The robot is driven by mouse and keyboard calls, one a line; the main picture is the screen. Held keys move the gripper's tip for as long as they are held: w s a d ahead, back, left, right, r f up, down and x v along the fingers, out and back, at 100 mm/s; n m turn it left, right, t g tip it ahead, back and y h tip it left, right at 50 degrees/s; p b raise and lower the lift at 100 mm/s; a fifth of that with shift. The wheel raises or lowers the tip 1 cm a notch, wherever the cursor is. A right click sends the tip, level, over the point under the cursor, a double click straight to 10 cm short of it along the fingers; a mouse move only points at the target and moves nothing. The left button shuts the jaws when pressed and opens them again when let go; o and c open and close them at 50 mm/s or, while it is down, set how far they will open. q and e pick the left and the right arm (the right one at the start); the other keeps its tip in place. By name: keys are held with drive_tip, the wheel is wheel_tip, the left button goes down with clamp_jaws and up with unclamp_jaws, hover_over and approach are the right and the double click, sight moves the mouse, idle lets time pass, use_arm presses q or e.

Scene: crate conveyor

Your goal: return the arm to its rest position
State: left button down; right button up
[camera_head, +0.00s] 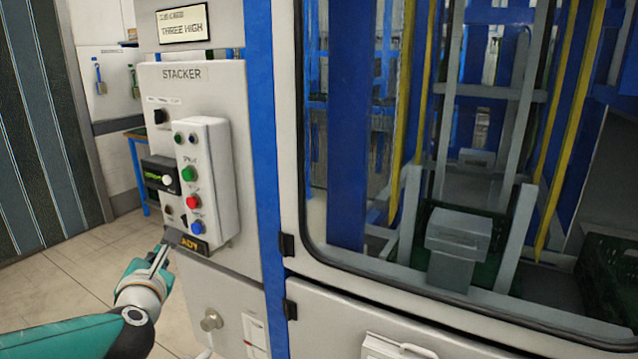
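My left arm, teal and white, comes in from the lower left. Its gripper (172,240) is raised at the lower left corner of the stacker's button box (212,150), close to the small amber display (190,243). I cannot tell whether it touches the panel, nor whether its fingers are open or shut. No held object shows. My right gripper is not in view.
The stacker panel (166,90) carries green, red and blue buttons. Right of it, a framed window (300,130) shows blue posts and a dark green crate (422,215) inside. A cabinet (105,75) stands behind. Tiled floor (60,285) is free at left.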

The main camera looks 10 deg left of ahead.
use_arm(q)
drive_tip(key=w+d+f+m+g+h, duration=0.1)
drive_tip(key=d+f+m+g, duration=0.1)
drive_tip(key=f, duration=0.8)
drive_tip(key=w+d+f+m+g+h, duration=0.1)
drive_tip(key=d+f+g, duration=0.1)
drive_tip(key=f, duration=0.8)
drive_tip(key=s+d+f+m+g+h, duration=0.2)
drive_tip(key=s+d+f+m, duration=0.1)
drive_tip(key=f, duration=0.5)
drive_tip(key=s+d+f+m+g+h, duration=0.1)
drive_tip(key=s+d+f+m, duration=0.25)
drive_tip(key=f, duration=0.55)
drive_tip(key=s+d+f+m+g+h, duration=0.1)
drive_tip(key=s+d+f+m+g, duration=0.1)
drive_tip(key=s+d+f+m, duration=0.2)
drive_tip(key=s+d+f+m+g+h, duration=0.2)
drive_tip(key=s+d+f+m+g, duration=0.1)
drive_tip(key=s+m, duration=0.7)
drive_tip(key=s+d+f+m+g+h, duration=0.2)
drive_tip(key=s+d+f+m, duration=0.3)
drive_tip(key=s+m, duration=0.2)
drive_tip(key=shift+s+d+f, duration=0.25)
drive_tip(key=shift+s+f, duration=0.1)
drive_tip(key=shift+s, duration=0.05)
drive_tip(key=shift+m, duration=0.25)
